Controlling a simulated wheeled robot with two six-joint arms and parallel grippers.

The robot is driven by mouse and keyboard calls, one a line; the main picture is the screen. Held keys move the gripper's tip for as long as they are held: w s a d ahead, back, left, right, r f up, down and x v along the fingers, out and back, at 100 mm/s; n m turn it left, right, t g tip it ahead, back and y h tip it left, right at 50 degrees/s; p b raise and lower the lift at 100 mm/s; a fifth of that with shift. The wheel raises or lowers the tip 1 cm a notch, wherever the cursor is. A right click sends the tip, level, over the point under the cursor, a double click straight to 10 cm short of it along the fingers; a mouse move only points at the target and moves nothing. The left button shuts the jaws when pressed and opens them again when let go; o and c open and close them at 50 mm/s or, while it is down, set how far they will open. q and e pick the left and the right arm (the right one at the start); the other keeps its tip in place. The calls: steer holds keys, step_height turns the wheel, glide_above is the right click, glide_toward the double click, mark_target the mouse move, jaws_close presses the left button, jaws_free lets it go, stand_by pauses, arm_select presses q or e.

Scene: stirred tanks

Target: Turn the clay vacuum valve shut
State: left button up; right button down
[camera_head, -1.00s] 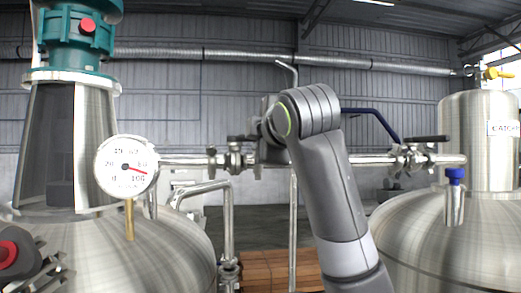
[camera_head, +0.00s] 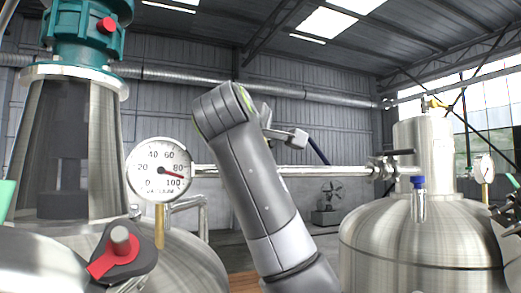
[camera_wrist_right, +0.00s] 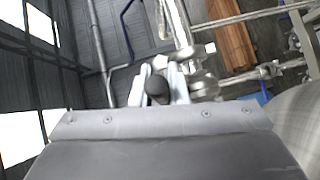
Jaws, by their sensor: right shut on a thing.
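My right arm rises through the middle of the head view, its wrist bent in front of the pipe. My right gripper (camera_wrist_right: 158,76) is in the right wrist view, its pale fingers closed around a dark rounded knob (camera_wrist_right: 157,89). The knob looks like a valve handle end beside the metal pipework; its colour reads dark, not clearly clay. In the head view my arm hides this grip and the pipe behind it. A round vacuum gauge (camera_head: 159,170) with a red needle between 80 and 100 stands left of the arm.
A steel pipe (camera_head: 330,171) runs right to another valve (camera_head: 384,167) with a dark lever. Steel tanks stand left and right (camera_head: 420,240). A red-handled fitting (camera_head: 120,245) is at lower left, a blue-capped fitting (camera_head: 418,185) at right.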

steer(key=shift+a+f+h, duration=0.1)
steer(key=shift+a+h, duration=0.05)
steer(key=shift+h, duration=0.15)
arm_select(q)
steer(key=shift+s+d, duration=0.25)
steer(key=shift+s, duration=0.2)
arm_select(e)
steer(key=shift+s+m, duration=0.1)
steer(key=shift+m, duration=0.3)
arm_select(q)
steer(key=shift+a+r, duration=0.1)
steer(key=shift+a, duration=0.2)
arm_select(e)
steer(key=shift+g+h, duration=0.3)
steer(key=shift+h, duration=0.2)
arm_select(q)
steer(key=shift+w, duration=0.1)
arm_select(e)
steer(key=c, duration=1.7)
jaws_free()
steer(key=shift+a, duration=0.1)
arm_select(q)
steer(key=shift+a, duration=0.1)
arm_select(e)
steer(key=shift+s, duration=0.1)
